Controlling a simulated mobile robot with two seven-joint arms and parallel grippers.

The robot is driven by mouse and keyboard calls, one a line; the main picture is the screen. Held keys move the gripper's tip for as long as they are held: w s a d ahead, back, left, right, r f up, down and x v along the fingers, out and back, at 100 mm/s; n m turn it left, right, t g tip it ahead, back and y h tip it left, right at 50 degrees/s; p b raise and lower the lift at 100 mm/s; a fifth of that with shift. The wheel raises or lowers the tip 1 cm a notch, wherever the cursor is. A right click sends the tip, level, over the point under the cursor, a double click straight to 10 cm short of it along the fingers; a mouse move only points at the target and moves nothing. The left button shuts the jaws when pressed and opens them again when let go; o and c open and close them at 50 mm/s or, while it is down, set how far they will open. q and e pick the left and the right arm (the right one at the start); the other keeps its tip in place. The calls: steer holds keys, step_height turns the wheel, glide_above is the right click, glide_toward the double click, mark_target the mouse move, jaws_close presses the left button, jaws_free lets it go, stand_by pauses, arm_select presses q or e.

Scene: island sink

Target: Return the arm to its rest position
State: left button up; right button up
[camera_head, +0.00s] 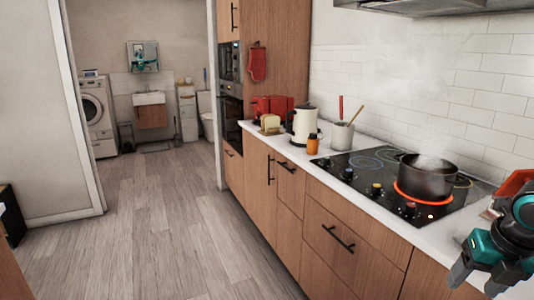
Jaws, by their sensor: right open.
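My right gripper (474,282) shows at the lower right corner, teal and dark grey. Its fingers point down and are spread open with nothing between them. It hangs over the white counter near the front edge, to the right of the stove. Part of my right arm is cut off by the picture's right edge. My left gripper and arm are not in view.
A dark pot (427,178) steams on a glowing red ring of the black stove (375,190). The wooden floor (165,235) at left is clear.

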steer(key=s+d+f+m+t, duration=0.2)
steer(key=s+d+f+m, duration=0.2)
steer(key=d+f+m, duration=0.4)
steer(key=s+a+f+m+t, duration=0.1)
steer(key=s+a+f+m, duration=0.1)
steer(key=s+f+m, duration=0.3)
steer(key=s+a+f+m, duration=0.2)
steer(key=f+m, duration=0.1)
steer(key=f, duration=0.4)
steer(key=s+a+f+m+t+y, duration=0.1)
steer(key=a+f+m, duration=0.25)
steer(key=a, duration=0.25)
steer(key=s+a+f+m+t, duration=0.2)
steer(key=a+m, duration=0.2)
steer(key=a, duration=0.3)
steer(key=w+a+r+m+t, duration=0.1)
steer(key=a+m, duration=0.4)
steer(key=a, duration=0.7)
steer(key=shift+w+a+m+t+y, duration=0.4)
steer(key=shift+w+t, duration=0.1)
steer(key=shift+w, duration=0.1)
steer(key=shift+r, duration=0.1)
